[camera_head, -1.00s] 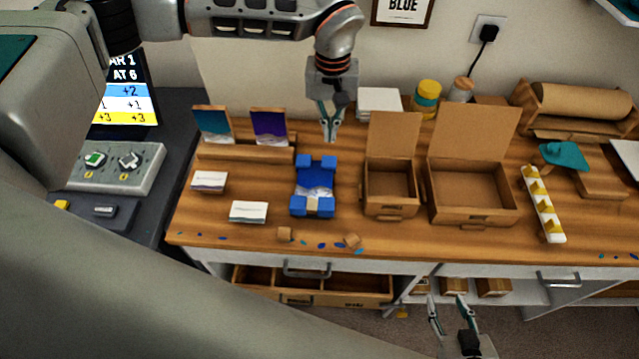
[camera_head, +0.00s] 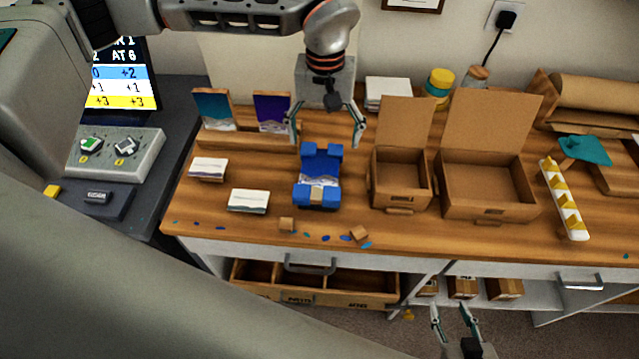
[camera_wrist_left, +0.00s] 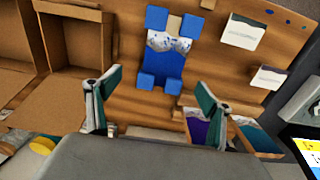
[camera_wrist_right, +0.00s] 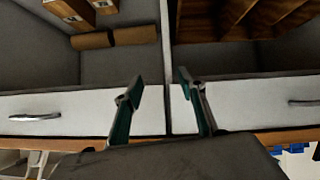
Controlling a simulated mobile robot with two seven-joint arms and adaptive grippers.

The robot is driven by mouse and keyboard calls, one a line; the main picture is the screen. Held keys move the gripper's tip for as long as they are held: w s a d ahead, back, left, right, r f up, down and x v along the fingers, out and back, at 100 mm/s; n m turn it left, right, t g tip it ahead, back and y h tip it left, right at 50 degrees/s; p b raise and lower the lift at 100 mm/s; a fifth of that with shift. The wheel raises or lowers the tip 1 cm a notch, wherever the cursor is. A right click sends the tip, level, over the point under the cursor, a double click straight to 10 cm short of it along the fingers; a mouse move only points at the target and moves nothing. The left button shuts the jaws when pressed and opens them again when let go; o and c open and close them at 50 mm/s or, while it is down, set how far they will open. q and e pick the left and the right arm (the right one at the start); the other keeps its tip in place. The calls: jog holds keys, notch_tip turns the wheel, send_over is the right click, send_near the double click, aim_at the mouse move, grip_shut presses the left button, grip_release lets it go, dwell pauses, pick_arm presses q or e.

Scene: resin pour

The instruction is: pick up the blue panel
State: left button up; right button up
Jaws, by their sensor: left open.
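A blue panel (camera_head: 319,168) with a white and grey wavy band lies flat on the bench among blue corner blocks (camera_head: 304,197). It also shows in the left wrist view (camera_wrist_left: 168,62). My left gripper (camera_head: 326,133) is open and empty, its fingers spread wide above and just behind the panel. In the left wrist view the fingers (camera_wrist_left: 160,82) stand to either side, apart from the panel. My right gripper (camera_head: 451,312) is open and empty, low in front of the bench; the right wrist view (camera_wrist_right: 159,84) shows only bench fronts and shelves before it.
A teal-blue picture panel (camera_head: 213,108) and a purple one (camera_head: 272,112) stand in a wooden rack (camera_head: 237,140) close behind. White cards (camera_head: 248,201) lie left. Two open cardboard boxes (camera_head: 401,190) (camera_head: 487,205) stand right. An open drawer (camera_head: 316,284) juts out below.

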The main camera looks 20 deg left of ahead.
aim_at(320, 173)
pick_arm(q)
jog(key=shift+s+a+f+b, duration=0.2)
jog(key=shift+s+f+b, duration=0.2)
jog(key=shift+s+f, duration=0.25)
notch_tip(320, 173, down, 2)
jog(key=shift+s, duration=0.1)
jog(key=f, duration=0.4)
jog(key=shift+s+f+p, duration=0.15)
jog(key=shift+s+p, duration=0.15)
jog(key=shift+f, duration=0.5)
pick_arm(e)
jog(key=shift+s+f, duration=0.15)
jog(key=shift+f, duration=0.6)
pick_arm(q)
jog(key=c, duration=1.1)
